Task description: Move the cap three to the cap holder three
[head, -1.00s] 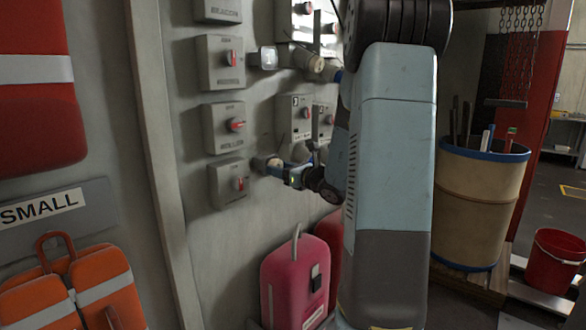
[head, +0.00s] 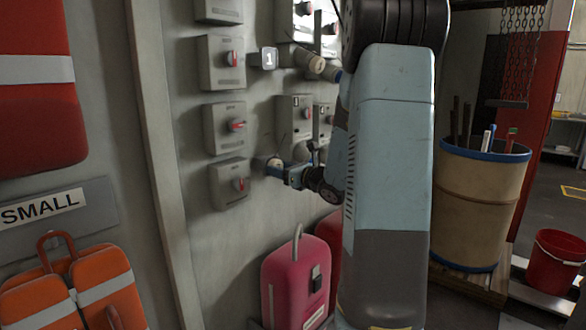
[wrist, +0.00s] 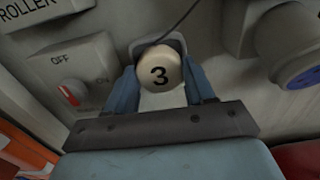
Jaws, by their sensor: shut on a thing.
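A round cream cap marked 3 (wrist: 160,70) sits between the two blue fingers of my gripper (wrist: 166,86) in the wrist view. My gripper is shut on it, and a thin dark cord runs up from beside it. In the head view my gripper (head: 280,168) is close to the wall, right of the lowest switch box, with the pale cap (head: 273,162) at its tips. I cannot tell whether the cap still touches a mount on the wall behind it. I cannot make out cap holder three; my arm hides part of the wall.
Switch boxes with red knobs (head: 223,126) line the wall left of my gripper. A square piece marked 1 (head: 268,57) is higher up. A blue-ended cylinder (wrist: 297,60) sticks out at right in the wrist view. A pink case (head: 296,283) stands below.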

